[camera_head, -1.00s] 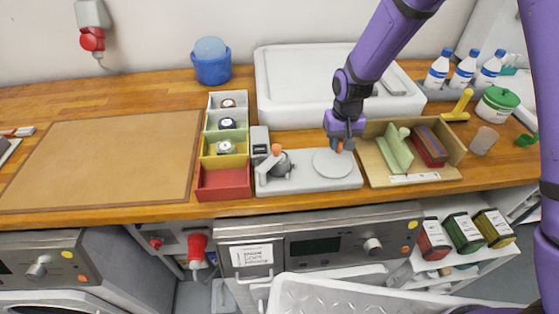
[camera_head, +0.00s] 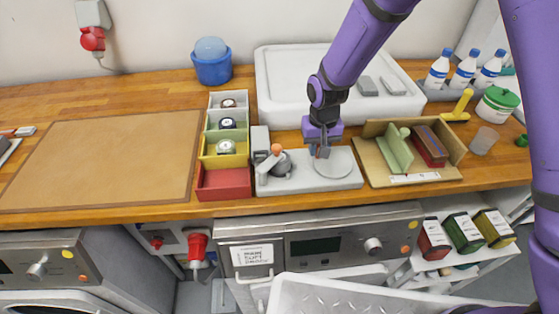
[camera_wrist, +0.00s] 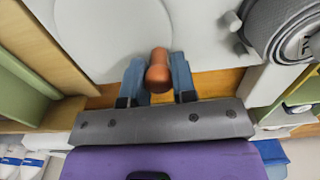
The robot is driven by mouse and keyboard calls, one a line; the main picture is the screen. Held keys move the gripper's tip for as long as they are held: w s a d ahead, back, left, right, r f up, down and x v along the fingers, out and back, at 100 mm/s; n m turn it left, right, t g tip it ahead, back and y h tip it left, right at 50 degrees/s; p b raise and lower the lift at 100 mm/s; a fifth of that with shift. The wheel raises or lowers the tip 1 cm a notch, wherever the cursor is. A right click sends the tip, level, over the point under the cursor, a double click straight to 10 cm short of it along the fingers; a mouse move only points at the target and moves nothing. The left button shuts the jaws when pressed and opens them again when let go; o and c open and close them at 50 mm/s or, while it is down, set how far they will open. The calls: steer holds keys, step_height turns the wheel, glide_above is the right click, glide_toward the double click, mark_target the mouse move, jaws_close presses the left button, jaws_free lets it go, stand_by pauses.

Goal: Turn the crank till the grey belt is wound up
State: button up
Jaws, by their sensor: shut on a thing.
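The winder is a pale grey base (camera_head: 309,184) on the bench with a round, flat crank disc (camera_head: 333,163). The grey belt (camera_wrist: 285,22) shows as a coil at the top right of the wrist view, and as a small dark roll (camera_head: 282,166) left of the disc in the head view. How much is wound cannot be told. My gripper (camera_head: 320,152) is shut on the orange-brown crank knob (camera_wrist: 158,72), with one finger on each side. The knob is mostly hidden by the fingers in the head view.
A row of coloured bins (camera_head: 224,181) stands close left of the winder. An open wooden box (camera_head: 444,177) stands close right. A white basin (camera_head: 290,85) lies behind. A brown mat (camera_head: 105,160) covers the left bench.

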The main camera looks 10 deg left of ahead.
mark_target(339, 173)
steer(key=shift+s+a+r, duration=0.1)
steer(key=shift+s+a, duration=0.05)
steer(key=shift+s, duration=1.05)
steer(key=shift+o, duration=0.8)
steer(key=shift+s+d, duration=0.2)
steer(key=shift+s, duration=0.35)
steer(key=shift+s+d, duration=0.15)
steer(key=shift+s, duration=0.35)
steer(key=shift+s+d, duration=0.7)
steer(key=shift+d, duration=0.1)
steer(key=shift+c, duration=0.8)
steer(key=shift+d, duration=1.1)
steer(key=shift+w+d, duration=0.2)
steer(key=shift+d, duration=0.3)
steer(key=shift+w+d, duration=0.2)
steer(key=shift+d, duration=0.3)
steer(key=o, duration=0.6)
step_height(339, 173, up, 8)
